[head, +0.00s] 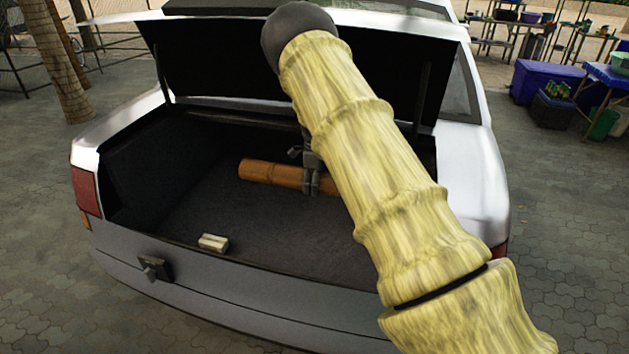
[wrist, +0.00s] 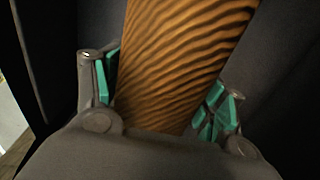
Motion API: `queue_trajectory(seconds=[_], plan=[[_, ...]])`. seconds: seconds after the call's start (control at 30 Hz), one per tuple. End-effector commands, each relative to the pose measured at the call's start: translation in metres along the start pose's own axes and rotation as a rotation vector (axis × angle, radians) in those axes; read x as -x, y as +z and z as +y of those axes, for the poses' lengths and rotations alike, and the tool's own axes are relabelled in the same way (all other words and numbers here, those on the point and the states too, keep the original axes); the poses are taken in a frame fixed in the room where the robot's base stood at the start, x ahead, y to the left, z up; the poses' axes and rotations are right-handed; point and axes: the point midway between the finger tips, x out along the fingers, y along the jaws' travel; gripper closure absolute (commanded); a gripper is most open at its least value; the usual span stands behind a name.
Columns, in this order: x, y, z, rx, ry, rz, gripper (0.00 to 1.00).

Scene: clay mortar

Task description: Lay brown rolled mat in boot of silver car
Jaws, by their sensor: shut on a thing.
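The brown rolled mat (head: 268,173) is inside the open boot (head: 210,225) of the silver car (head: 470,165), lying roughly level and across the boot toward its back. My gripper (head: 312,182) is shut on the mat. In the wrist view the mat (wrist: 180,60) stands between the two green-padded fingers of my gripper (wrist: 162,100). My arm hides the mat's right end in the head view. I cannot tell whether the mat touches the boot floor.
A small pale block (head: 214,242) lies on the boot floor near the front lip. The raised boot lid (head: 220,60) stands behind my arm. Blue crates (head: 545,80) and tables stand at the far right. A tree trunk (head: 55,60) is at the left.

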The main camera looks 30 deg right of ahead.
Motion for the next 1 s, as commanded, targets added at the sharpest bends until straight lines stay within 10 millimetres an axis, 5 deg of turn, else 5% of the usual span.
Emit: queue_trajectory(seconds=[1.0], plan=[[-0.104, 0.0, 0.0, 0.0, -0.001, -0.001, 0.72]])
